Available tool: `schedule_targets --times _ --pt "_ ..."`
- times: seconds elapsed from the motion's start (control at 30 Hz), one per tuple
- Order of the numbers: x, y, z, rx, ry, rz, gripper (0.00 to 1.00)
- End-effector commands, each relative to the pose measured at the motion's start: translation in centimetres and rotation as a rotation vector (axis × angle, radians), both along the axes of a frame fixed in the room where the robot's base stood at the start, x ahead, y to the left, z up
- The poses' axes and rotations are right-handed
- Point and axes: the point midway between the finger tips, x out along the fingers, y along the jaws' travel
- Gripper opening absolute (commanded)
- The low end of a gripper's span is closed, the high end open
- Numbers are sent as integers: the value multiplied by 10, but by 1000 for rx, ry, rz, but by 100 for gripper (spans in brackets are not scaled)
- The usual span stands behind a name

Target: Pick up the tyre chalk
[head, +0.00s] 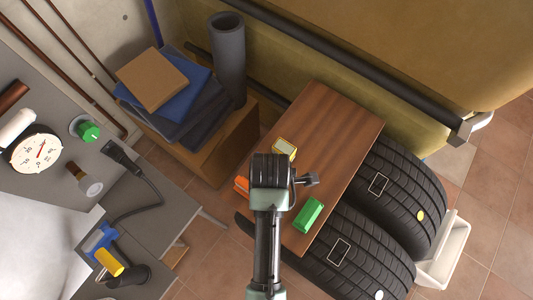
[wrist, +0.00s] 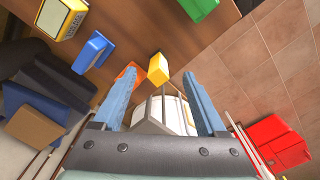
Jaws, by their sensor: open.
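No label marks the tyre chalk. A small yellow block (wrist: 158,68) stands out on the brown wooden board (head: 342,128); it may be the chalk, but I cannot be sure. My gripper (wrist: 160,76) is open and empty, its two blue-grey fingers pointing toward the board, with the yellow block in line with the gap between their tips. I cannot tell how far beyond the tips it is. An orange piece (wrist: 125,78) lies beside the left fingertip; it also shows in the head view (head: 242,185). In the head view my wrist hides the fingertips and the yellow block.
On the board are a green block (head: 308,215), a yellow-framed box (head: 284,148) and a blue piece (wrist: 91,52). Black tyres (head: 400,190) stand right of the board. Stacked boxes (head: 152,78) and a dark pipe (head: 228,60) are at the back left.

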Motion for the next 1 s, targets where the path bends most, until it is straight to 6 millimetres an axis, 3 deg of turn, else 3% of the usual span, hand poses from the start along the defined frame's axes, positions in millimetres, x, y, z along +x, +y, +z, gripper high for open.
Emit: schedule_targets --times 0.1,0.37,0.63,0.97,1.0 --pt "0 0 -19 0 1 -1 74" --pt "0 2 -37 0 0 -1 74" --pt "0 5 -74 0 0 -3 74" --pt "0 6 -82 0 -3 -2 74" --pt "0 6 -82 0 -3 -2 71"
